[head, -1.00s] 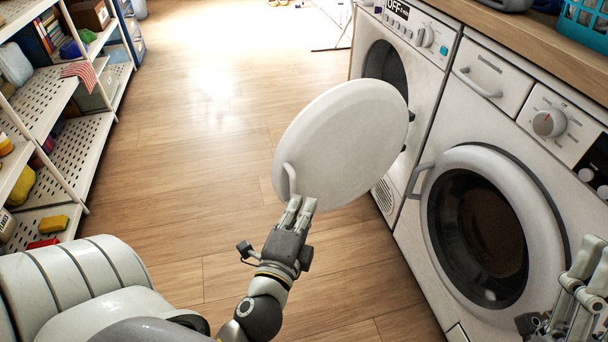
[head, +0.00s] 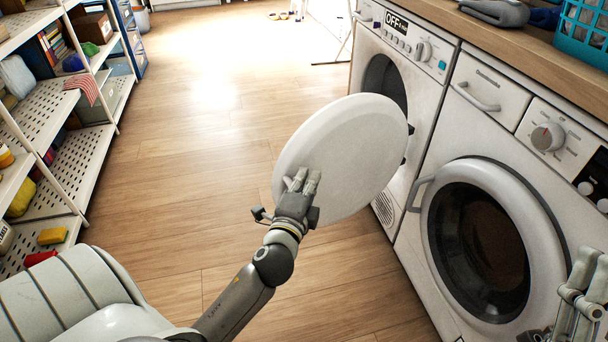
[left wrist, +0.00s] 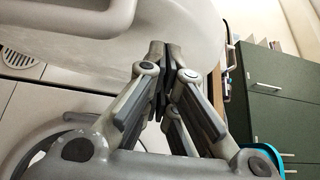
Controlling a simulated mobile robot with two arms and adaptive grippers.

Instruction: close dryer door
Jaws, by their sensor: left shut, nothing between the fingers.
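The white round dryer door (head: 345,150) stands open in the head view, swung out from the dryer (head: 408,75) at the back right. The dark drum opening (head: 384,82) shows behind it. My left gripper (head: 303,178) is shut and empty, with its fingertips over the outer face of the door near its left edge; I cannot tell for sure whether they touch. In the left wrist view the shut fingers (left wrist: 163,62) lie in front of the pale door surface (left wrist: 90,40). My right gripper (head: 575,295) is partly cut off at the right edge, and its fingers are unclear.
A washing machine (head: 480,240) with a closed round door stands right of the dryer. A wooden counter (head: 530,40) runs above both, with a teal basket (head: 585,30) on it. White shelves (head: 70,170) line the left. The wooden floor between is clear.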

